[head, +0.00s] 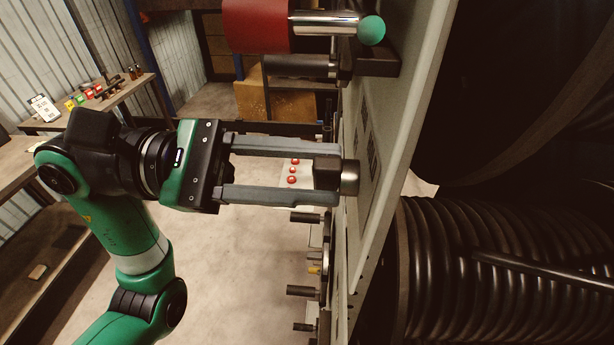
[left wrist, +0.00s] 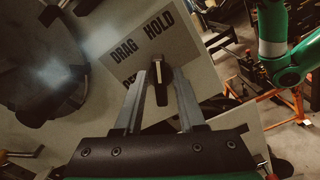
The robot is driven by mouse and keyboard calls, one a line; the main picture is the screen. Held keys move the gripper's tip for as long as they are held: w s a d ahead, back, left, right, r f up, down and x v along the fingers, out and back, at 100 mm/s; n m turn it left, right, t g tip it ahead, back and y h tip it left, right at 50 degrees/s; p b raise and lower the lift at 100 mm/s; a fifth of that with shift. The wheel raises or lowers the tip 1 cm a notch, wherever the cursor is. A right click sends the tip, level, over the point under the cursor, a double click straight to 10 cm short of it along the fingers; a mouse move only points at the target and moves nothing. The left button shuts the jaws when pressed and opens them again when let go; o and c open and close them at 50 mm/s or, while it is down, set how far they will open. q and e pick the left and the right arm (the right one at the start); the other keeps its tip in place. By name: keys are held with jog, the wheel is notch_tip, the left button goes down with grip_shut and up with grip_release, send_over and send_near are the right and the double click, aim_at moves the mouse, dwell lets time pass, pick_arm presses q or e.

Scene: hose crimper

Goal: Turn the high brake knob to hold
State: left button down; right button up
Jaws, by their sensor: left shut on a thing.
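The brake knob (head: 327,173) is a dark grip on a round metal base at the side of a pale upright panel (head: 386,150). My left gripper (head: 335,174) reaches in from the left, its two long grey fingers on either side of the knob's grip, shut on it. In the left wrist view the knob (left wrist: 160,92) stands between the fingertips in front of a label plate (left wrist: 150,52). The plate reads DRAG and HOLD, with a third word partly covered. The knob's top end shows below and between DRAG and HOLD; its exact setting is unclear.
Several dark handles protrude below. A large ribbed drum (head: 500,265) stands right of the panel. Benches stand at the left.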

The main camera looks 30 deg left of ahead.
dwell(0.3)
pick_arm(q)
jog(key=c, duration=0.8)
grip_release()
jog(key=v, duration=1.1)
jog(key=shift+s+a+b, duration=0.15)
jog(key=shift+a+b, duration=0.15)
jog(key=shift+b, duration=0.05)
jog(key=shift+m, duration=0.3)
